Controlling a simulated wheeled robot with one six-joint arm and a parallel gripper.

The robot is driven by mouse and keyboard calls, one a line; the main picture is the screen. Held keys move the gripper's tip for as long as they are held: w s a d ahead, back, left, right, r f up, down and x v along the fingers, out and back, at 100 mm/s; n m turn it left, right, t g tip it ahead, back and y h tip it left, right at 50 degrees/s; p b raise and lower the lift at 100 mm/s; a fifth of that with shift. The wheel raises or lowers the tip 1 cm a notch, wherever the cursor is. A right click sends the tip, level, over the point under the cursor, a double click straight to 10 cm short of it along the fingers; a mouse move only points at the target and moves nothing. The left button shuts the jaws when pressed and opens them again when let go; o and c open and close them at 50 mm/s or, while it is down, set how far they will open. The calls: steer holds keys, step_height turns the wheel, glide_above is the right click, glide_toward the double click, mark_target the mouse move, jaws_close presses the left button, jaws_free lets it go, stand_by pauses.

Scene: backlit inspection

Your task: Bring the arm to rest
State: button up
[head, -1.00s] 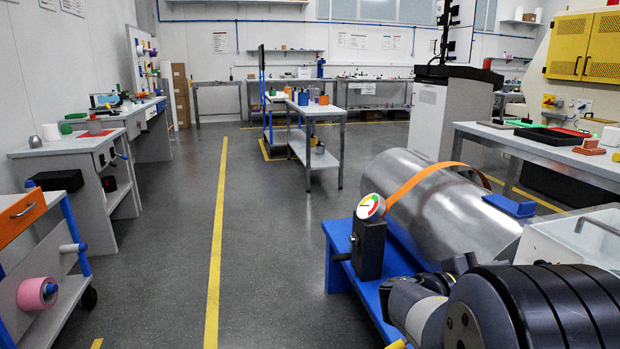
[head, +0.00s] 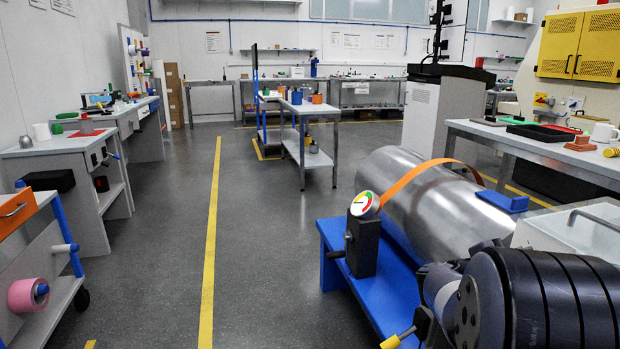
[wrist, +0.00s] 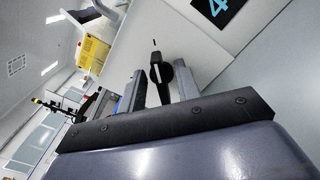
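My gripper (wrist: 162,84) shows in the wrist view, with two light grey fingers standing apart on a dark bar. Nothing is held between them. Beyond the gap is a black knob (wrist: 161,72) with a white mark, set on a pale panel (wrist: 150,35). I cannot tell how far the knob is from the fingertips. In the head view only part of my arm shows at the bottom right; my gripper is out of that picture.
A metal cylinder (head: 400,210) with an orange strap lies on a blue stand (head: 335,237), close to my arm. A round gauge (head: 364,205) stands before it. A bench (head: 480,130) is at the right. The floor around the yellow line (head: 211,240) is clear.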

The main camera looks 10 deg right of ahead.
steer(key=n+p, duration=0.1)
steer(key=p, duration=0.1)
steer(key=n+p, duration=0.2)
steer(key=shift+w+r, duration=0.1)
steer(key=shift+r, duration=0.2)
steer(key=shift+w+f+n+p, duration=0.1)
steer(key=shift+f+n+p, duration=0.05)
steer(key=shift+n+p, duration=1.45)
